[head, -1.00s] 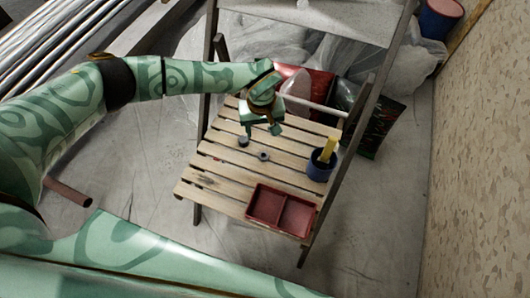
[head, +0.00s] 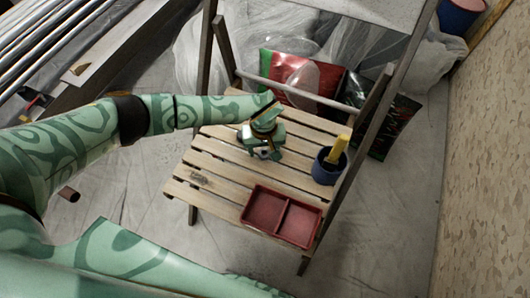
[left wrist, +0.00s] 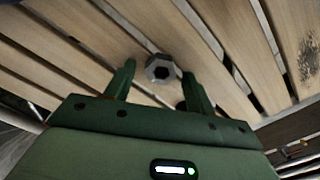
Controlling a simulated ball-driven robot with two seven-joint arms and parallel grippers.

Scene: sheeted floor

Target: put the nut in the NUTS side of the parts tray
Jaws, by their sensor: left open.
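The nut (left wrist: 160,68) is a grey metal hexagon with a dark hole, lying flat on the wooden slats. In the left wrist view it lies between the tips of my left gripper (left wrist: 158,74), which is open with a finger on either side. In the head view my left gripper (head: 263,153) is low over the slatted chair seat and largely hides the nut. The parts tray (head: 265,208) is dark red with two compartments, at the seat's front right edge. Its side labels cannot be read. My right gripper is not in view.
A blue pot (head: 326,175) with a yellow-handled tool stands right of the gripper. The slatted seat (head: 215,170) is clear at left. Red and dark bags (head: 322,84) lie behind the chair.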

